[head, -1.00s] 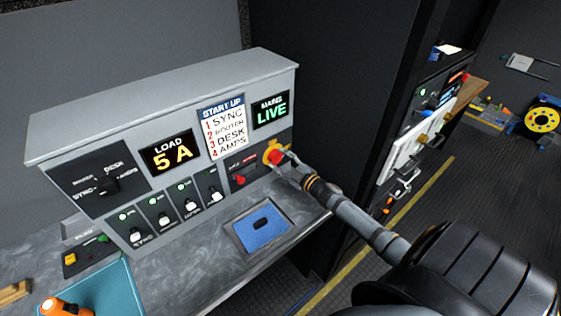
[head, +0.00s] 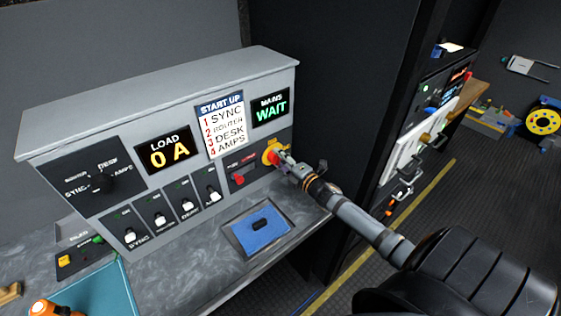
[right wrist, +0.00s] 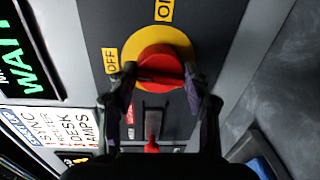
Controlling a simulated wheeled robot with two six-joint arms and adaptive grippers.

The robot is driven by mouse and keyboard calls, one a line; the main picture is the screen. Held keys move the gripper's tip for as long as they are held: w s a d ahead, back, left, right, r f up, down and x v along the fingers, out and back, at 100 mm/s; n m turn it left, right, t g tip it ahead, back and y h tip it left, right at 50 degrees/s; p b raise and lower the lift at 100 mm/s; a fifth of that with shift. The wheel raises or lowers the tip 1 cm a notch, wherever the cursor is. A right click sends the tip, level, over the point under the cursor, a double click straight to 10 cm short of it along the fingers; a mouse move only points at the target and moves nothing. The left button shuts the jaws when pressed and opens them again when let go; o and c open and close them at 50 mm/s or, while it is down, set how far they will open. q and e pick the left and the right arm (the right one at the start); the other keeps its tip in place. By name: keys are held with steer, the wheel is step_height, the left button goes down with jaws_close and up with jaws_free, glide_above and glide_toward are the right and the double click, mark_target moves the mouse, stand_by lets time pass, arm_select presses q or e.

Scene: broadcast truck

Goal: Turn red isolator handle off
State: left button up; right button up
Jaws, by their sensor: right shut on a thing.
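The red isolator handle (right wrist: 160,68) sits on a round yellow plate (right wrist: 133,46) at the right end of the grey panel. My right gripper (head: 281,160) reaches the handle from the right in the head view. Its two fingers (right wrist: 160,82) are shut on the handle, one on each side. The mains display (head: 271,110) reads WAIT, and the load display (head: 169,150) reads 0 A. My left gripper is not in view.
Another red switch (head: 238,180) is left of the handle. Several white toggles (head: 160,219) line the panel's lower face. A blue pad (head: 262,231) with a dark object lies on the desk below. A dark rack (head: 430,110) stands at the right.

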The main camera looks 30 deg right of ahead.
steer(key=shift+r+n, duration=0.2)
steer(key=shift+n, duration=0.4)
steer(key=o, duration=1.1)
steer(key=shift+f, duration=0.1)
steer(key=shift+f, duration=0.1)
